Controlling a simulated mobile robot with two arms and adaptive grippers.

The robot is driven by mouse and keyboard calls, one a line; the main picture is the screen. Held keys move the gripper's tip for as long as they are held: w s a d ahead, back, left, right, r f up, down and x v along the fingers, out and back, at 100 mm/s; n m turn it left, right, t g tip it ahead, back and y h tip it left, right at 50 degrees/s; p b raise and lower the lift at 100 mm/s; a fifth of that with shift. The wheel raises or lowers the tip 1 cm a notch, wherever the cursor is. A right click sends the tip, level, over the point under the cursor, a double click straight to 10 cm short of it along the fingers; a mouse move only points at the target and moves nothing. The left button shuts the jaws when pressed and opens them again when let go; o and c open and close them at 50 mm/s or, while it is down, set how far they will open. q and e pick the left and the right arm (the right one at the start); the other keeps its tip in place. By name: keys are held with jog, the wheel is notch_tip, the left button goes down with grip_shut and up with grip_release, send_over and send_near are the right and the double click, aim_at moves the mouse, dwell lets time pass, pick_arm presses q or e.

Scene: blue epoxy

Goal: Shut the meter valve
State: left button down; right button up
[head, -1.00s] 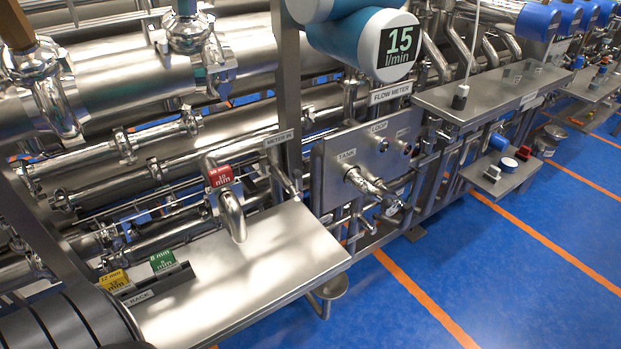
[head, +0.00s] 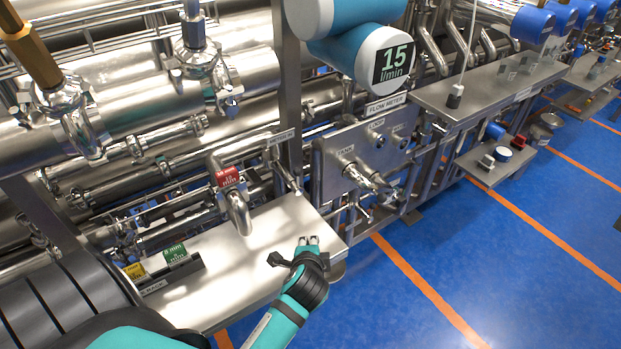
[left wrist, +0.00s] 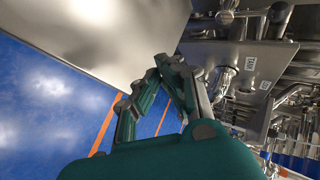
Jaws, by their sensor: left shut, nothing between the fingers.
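My left gripper (head: 308,241) is shut and empty over the front right corner of the steel shelf, below and apart from that pipe. Its fingers also show in the left wrist view (left wrist: 166,66). My right gripper is not in view.
The steel shelf (head: 275,235) carries a bent pipe with a red tag (head: 228,177) and a rack with green (head: 174,252) and yellow tags. The panel (head: 330,190) with a chrome spout stands to the right.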

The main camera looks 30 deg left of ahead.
aim_at(297, 180)
pick_arm(q)
jog(key=w+r+m+t+y, duration=0.2)
jog(key=w+r+m+t, duration=0.1)
jog(key=w+r+m, duration=0.3)
notch_tip(297, 180, up, 2)
jog(key=shift+w+a+y, duration=0.3)
jog(key=shift+w+a, duration=0.1)
jog(key=shift+w, duration=0.35)
jog(key=shift+w+a, duration=0.1)
jog(key=w+a+f+p, duration=0.1)
jog(key=w+a+p, duration=0.3)
jog(key=a, duration=0.3)
jog(key=shift+w+a, duration=0.3)
jog(key=shift+w, duration=0.25)
jog(key=shift+f, duration=0.15)
